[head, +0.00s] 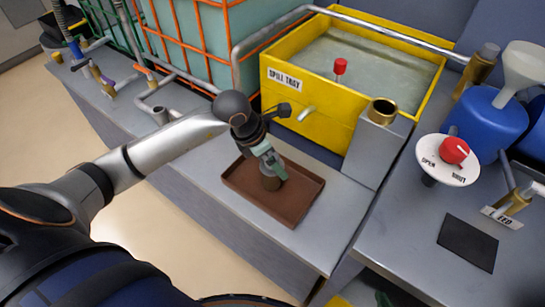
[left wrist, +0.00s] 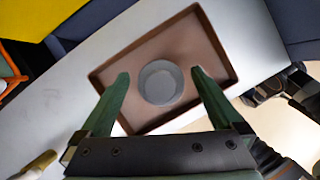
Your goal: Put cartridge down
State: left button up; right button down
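The cartridge is a short round cylinder that stands upright in the brown tray (head: 296,208), brownish in the head view (head: 270,183). In the left wrist view the cartridge (left wrist: 161,82) shows from above as a grey ring, inside the tray's rim (left wrist: 196,12). My left gripper (head: 272,168) is over the tray, pointing down at the cartridge. In the left wrist view the green fingers of the left gripper (left wrist: 162,82) are apart, one on each side of the cartridge, with a visible gap on both sides. Only a dark green piece, possibly my right gripper, shows at the head view's bottom edge.
A yellow spill tray (head: 310,100) stands behind the brown tray. A grey block with a brass cup (head: 383,110) is to its right. Further right are an open/shut dial (head: 448,160), a blue jug (head: 488,122) with a funnel, and a dark mat (head: 468,243). Grey bench surface surrounds the tray.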

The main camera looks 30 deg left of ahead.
pick_arm(q)
jog(key=shift+r, duration=0.1)
jog(key=p+v, duration=0.1)
jog(key=v, duration=1.1)
jog(key=shift+p, duration=0.4)
